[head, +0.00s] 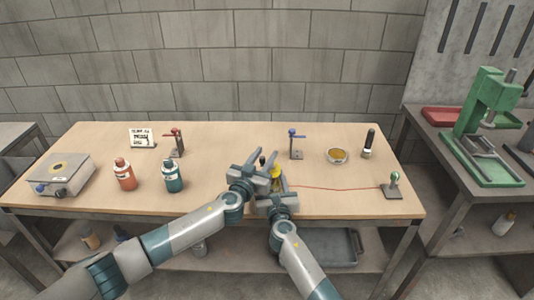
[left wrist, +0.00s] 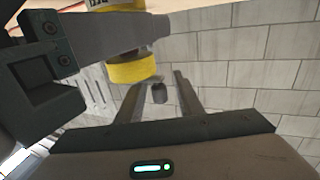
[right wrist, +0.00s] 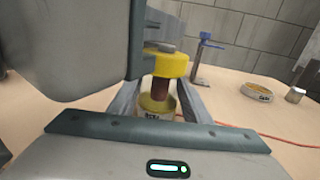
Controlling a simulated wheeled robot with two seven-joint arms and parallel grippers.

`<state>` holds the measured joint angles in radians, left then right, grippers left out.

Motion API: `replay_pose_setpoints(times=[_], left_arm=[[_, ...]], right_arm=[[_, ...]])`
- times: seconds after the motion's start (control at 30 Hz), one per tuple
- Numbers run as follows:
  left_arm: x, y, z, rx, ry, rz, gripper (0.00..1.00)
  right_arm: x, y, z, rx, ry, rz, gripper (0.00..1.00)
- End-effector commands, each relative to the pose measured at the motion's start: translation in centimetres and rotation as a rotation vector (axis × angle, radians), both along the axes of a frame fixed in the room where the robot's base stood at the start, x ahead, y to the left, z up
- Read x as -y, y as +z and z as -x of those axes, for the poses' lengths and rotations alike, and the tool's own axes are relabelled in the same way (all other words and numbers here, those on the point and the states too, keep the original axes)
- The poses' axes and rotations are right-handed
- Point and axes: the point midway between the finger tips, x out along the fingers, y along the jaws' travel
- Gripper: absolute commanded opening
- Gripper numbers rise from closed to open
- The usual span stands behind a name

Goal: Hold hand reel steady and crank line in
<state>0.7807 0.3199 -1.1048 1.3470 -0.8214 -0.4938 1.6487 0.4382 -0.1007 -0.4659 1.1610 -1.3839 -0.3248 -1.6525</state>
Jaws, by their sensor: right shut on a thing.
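The hand reel (head: 277,172) has a yellow spool and stands over the table's front middle. In the right wrist view its yellow spool (right wrist: 168,65) sits above a brown grip. My right gripper (head: 273,190) is shut on the reel's grip below the spool. My left gripper (head: 264,170) is open beside the upper part of the reel. In the left wrist view a small dark knob (left wrist: 159,93), apparently the crank's, shows between its fingers, with gaps at both sides. A red line (head: 330,188) runs from the reel to a post with a green ball (head: 394,178).
Behind the reel are a blue-topped stand (head: 296,145), a round dish (head: 337,156) and a dark-handled tool (head: 369,142). An orange bottle (head: 124,174), a teal bottle (head: 173,175) and a scale-like box (head: 62,174) stand left. The table's right front is clear except the line and post.

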Motion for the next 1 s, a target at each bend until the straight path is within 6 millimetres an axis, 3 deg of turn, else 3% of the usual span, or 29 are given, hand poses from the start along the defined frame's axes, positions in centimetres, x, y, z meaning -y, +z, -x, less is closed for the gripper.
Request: replay_pose_setpoints(times=[0.23,0.6,0.73,1.0], left_arm=[[0.6,0.0,-1.6,0.0,0.0,-0.001,0.34],[0.7,0.0,-1.8,-0.001,0.0,-0.001,0.34],[0.7,0.0,-1.8,-0.001,0.0,-0.001,0.03],[0.7,0.0,-1.8,-0.001,-0.003,0.0,0.0]], right_arm=[[0.0,0.0,0.0,0.0,0.0,0.0,0.19],[0.0,0.0,0.0,0.0,0.0,0.0,0.19],[0.0,0.0,0.0,0.0,0.0,0.0,0.19],[0.0,0.0,0.0,-0.001,-0.001,0.0,0.19]])
